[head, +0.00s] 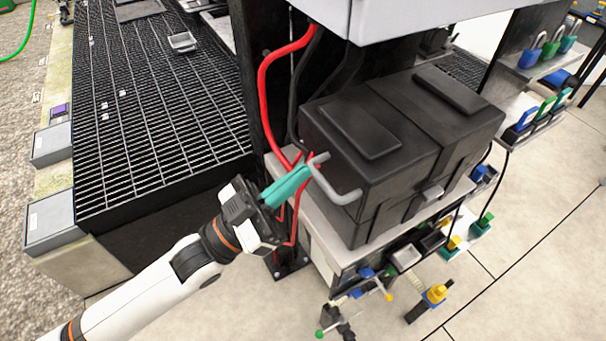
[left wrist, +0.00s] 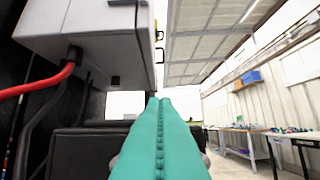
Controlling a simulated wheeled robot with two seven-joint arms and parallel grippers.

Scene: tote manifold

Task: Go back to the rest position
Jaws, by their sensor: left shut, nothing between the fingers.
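My left gripper (head: 288,187) has teal fingers and reaches in from the lower left in the head view. Its fingers are shut together with nothing between them, and in the left wrist view the closed fingers (left wrist: 160,140) point forward. The fingertips are beside the grey handle (head: 340,183) on the left end of a black case (head: 385,180). I cannot tell whether they touch the handle. The black case sits on a light shelf (head: 325,235). My right gripper is not in view.
Red cables (head: 264,85) and black cables hang close to the left gripper. A grey cabinet (head: 375,15) overhangs the case. A black grating (head: 150,110) lies at the left. Floor (head: 540,270) at the lower right is mostly clear.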

